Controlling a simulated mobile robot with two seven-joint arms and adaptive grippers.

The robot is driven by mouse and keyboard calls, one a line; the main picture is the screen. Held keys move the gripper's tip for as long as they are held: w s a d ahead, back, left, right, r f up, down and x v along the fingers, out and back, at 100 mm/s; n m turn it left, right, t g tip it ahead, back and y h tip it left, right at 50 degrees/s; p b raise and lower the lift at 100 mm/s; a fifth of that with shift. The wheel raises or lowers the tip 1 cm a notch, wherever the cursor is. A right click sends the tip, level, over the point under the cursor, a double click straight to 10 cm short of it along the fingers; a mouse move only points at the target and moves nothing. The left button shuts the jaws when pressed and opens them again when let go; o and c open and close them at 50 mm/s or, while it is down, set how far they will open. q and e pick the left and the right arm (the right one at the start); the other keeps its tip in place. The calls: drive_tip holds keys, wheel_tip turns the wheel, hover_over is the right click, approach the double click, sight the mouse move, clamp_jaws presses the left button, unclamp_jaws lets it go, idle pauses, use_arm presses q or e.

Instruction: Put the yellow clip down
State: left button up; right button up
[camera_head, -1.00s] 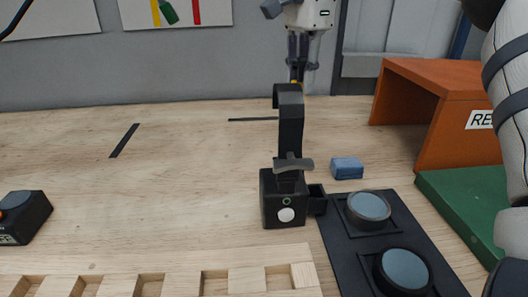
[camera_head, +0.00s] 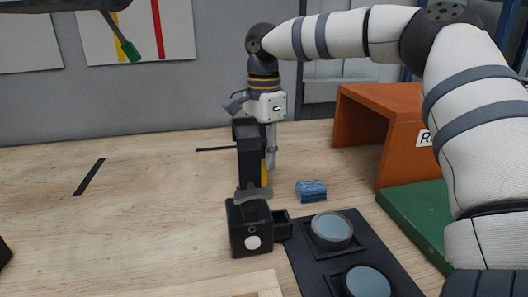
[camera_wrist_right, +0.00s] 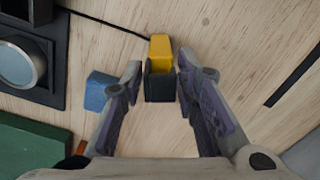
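The yellow clip (camera_wrist_right: 160,48), with a dark block-like end (camera_wrist_right: 160,82), is between the fingertips of my right gripper (camera_wrist_right: 158,68) in the right wrist view. The fingers are spread, with small gaps visible beside the clip. In the head view the yellow clip (camera_head: 264,173) shows as a sliver behind the black upright device (camera_head: 250,228). It looks to be at or very near the wooden table; contact is hidden. My right gripper (camera_head: 271,150) points down behind that device, its fingers partly covered.
A blue block (camera_head: 311,191) lies right of the device. A black panel with round grey discs (camera_head: 300,262) is at front right. An orange open box (camera_head: 380,98) and green slab (camera_head: 415,212) stand at right. The table left of the device is largely clear.

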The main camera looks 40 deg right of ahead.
wheel_tip(320, 180, up, 11)
drive_tip(key=shift+w+r+b, duration=0.1)
drive_tip(key=shift+r+b, duration=0.1)
drive_tip(key=shift+b, duration=0.3)
use_arm(q)
drive_tip(key=shift+s+f+g, duration=0.3)
drive_tip(key=shift+s+f, duration=0.35)
drive_tip(key=shift+s, duration=0.1)
use_arm(e)
drive_tip(key=shift+r, duration=0.5)
